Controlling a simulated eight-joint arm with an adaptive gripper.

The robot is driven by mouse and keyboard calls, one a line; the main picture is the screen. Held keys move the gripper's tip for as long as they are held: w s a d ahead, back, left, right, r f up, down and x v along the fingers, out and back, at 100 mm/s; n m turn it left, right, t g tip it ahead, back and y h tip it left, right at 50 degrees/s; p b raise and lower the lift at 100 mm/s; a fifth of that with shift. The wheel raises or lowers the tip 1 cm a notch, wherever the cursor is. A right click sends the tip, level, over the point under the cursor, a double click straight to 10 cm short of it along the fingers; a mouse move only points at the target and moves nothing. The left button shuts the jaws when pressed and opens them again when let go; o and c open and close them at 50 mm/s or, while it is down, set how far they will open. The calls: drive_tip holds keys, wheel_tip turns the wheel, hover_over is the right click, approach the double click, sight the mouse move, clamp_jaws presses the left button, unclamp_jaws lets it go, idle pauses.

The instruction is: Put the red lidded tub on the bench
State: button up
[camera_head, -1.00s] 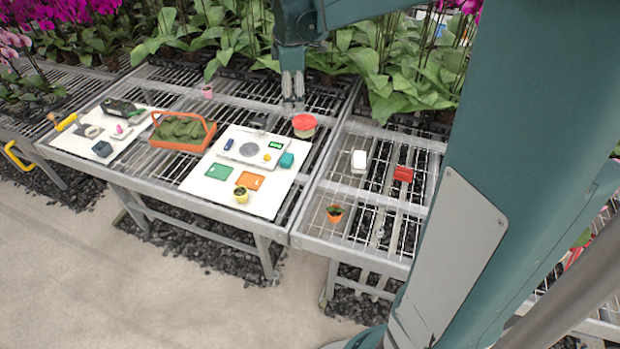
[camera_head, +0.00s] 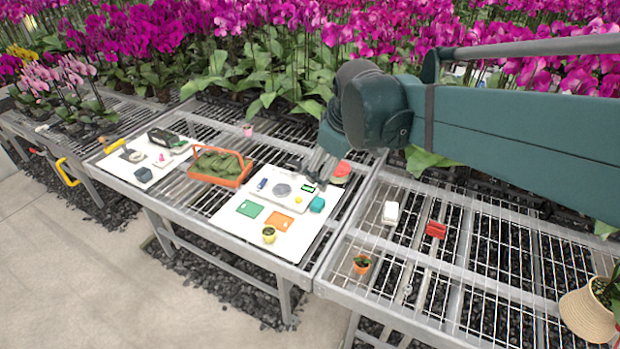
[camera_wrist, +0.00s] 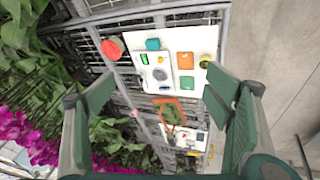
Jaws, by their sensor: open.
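The red lidded tub (camera_head: 341,170) has a red lid and a paler body. It stands at the back right of the left slatted bench (camera_head: 312,262), by the corner of a white board. In the head view my gripper (camera_head: 317,166) is just left of the tub and seems to hide part of it. In the wrist view the tub (camera_wrist: 113,49) is at the upper left, beyond my left-hand finger. My gripper (camera_wrist: 163,100) is open there, with its fingers wide apart and nothing between them.
The right bench holds a white block (camera_head: 391,213), a red block (camera_head: 436,229) and a small orange pot (camera_head: 361,265).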

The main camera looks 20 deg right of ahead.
drive_tip(key=s+a+f+m+t, duration=0.1)
drive_tip(key=s+a+f+m, duration=0.1)
drive_tip(key=s, duration=0.6)
drive_tip(key=s+a+f+m+t, duration=0.1)
drive_tip(key=s+a+f+m, duration=0.1)
drive_tip(key=s+m, duration=0.3)
drive_tip(key=s+f, duration=0.1)
drive_tip(key=s, duration=0.3)
drive_tip(key=shift+a+y, duration=0.15)
drive_tip(key=shift+y, duration=0.25)
drive_tip(key=shift+o, duration=0.6)
drive_tip(key=shift+f, duration=0.1)
